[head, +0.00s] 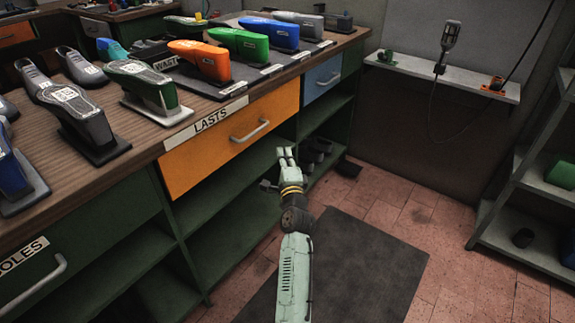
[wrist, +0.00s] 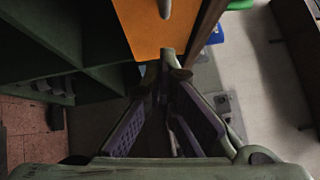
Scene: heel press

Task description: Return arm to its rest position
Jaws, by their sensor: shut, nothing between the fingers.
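My gripper (head: 286,154) is shut and empty, in front of the workbench in the head view. It is below the orange drawer (head: 229,143) and its silver handle, close to the open shelves. My pale green arm reaches up from the bottom of the view. In the wrist view my gripper (wrist: 172,65) points toward the orange drawer (wrist: 150,25), with the fingertips meeting near its edge. Whether the fingertips touch the drawer I cannot tell.
The workbench top (head: 130,38) holds several shoe lasts, including an orange one (head: 199,61) and a green one (head: 238,44). Dark shelves (head: 225,215) stand left of my arm. A dark mat (head: 365,265) lies on the tiled floor. A metal rack (head: 540,190) stands at right.

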